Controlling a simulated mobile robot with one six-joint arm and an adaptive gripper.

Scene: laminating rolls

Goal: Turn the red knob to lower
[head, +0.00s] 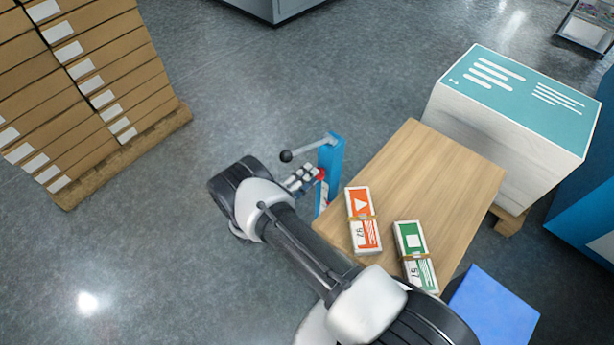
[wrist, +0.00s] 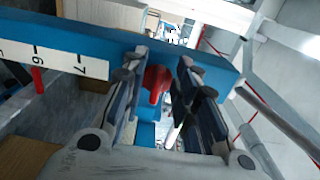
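The red knob (head: 321,174) sits on the side of a blue upright post (head: 331,155), beside the wooden tabletop. My gripper (head: 303,178) is right at the knob, at the post's left side. In the wrist view the red knob (wrist: 157,80) shows between the two fingers of my gripper (wrist: 160,62). The fingers are apart, with gaps visible on both sides of the knob. The blue post (wrist: 215,68) crosses behind them and carries a white scale (wrist: 60,61) with the numbers 6 and 7.
A lever with a black ball (head: 286,156) sticks out from the post top. The wooden tabletop (head: 425,165) holds an orange-labelled pack (head: 363,220) and a green-labelled pack (head: 415,257). A teal-topped stack (head: 520,95) stands behind; stacked cartons (head: 85,85) stand left. Floor between is clear.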

